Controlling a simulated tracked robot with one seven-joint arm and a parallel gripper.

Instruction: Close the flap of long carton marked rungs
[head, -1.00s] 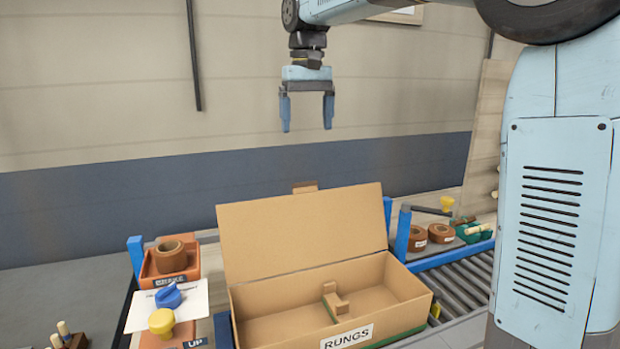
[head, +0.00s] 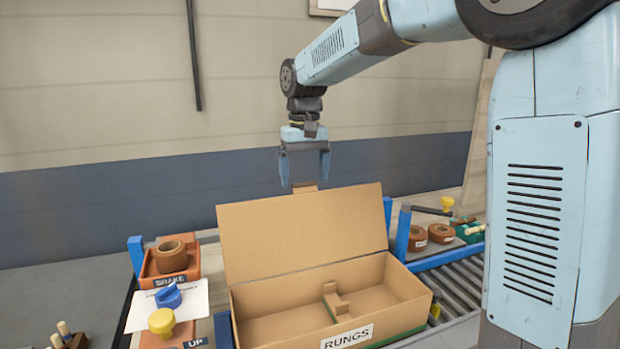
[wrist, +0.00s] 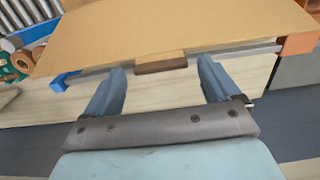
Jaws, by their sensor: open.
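The long carton (head: 380,291) marked RUNGS stands on the line with its flap (head: 303,232) raised and leaning back. A small tab (head: 305,188) sticks up at the middle of the flap's top edge. Inside the carton is a cardboard divider piece (head: 335,302); otherwise it looks empty. My gripper (head: 304,181) is open and empty, above and behind the flap's top edge, its fingertips near the tab. In the wrist view the flap (wrist: 170,27) spans the top, and its tab (wrist: 160,63) lies between and ahead of my two fingers (wrist: 162,80). Contact cannot be seen.
A roller conveyor (head: 455,283) lies right of the carton, with blue posts (head: 403,233) beside it. Left are an orange bin (head: 170,267) with a brown ring, a blue knob (head: 168,296) and a yellow knob (head: 161,321). A wall stands behind.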

